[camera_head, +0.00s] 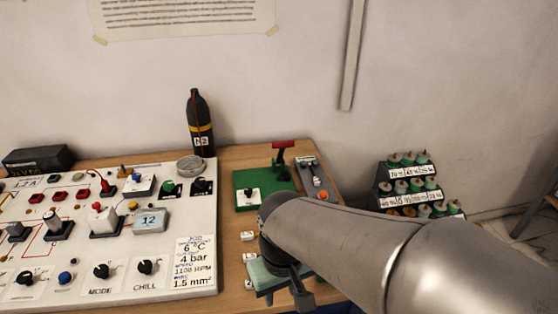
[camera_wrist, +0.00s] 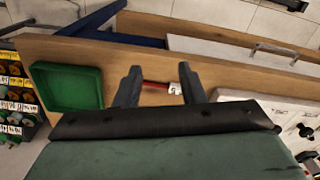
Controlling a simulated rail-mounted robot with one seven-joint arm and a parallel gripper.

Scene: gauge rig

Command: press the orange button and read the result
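A small orange button (camera_head: 323,195) sits at the near end of a narrow grey device (camera_head: 312,178) on the right part of the table. My gripper (camera_head: 285,294) is in front of and below this device in the head view, partly hidden by my arm. In the wrist view my gripper (camera_wrist: 158,88) has its two dark fingers apart with nothing held. A red bar (camera_wrist: 156,86) and a white tag (camera_wrist: 175,88) show beyond the fingers. I cannot make out the orange button in the wrist view.
The white panel (camera_head: 205,215) with several knobs and switches fills the left. A green base with a red-handled lever (camera_head: 283,146) stands beside the grey device. A dark bottle (camera_head: 200,125) stands behind the panel. A rack of green-topped items (camera_head: 410,185) is right of the table.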

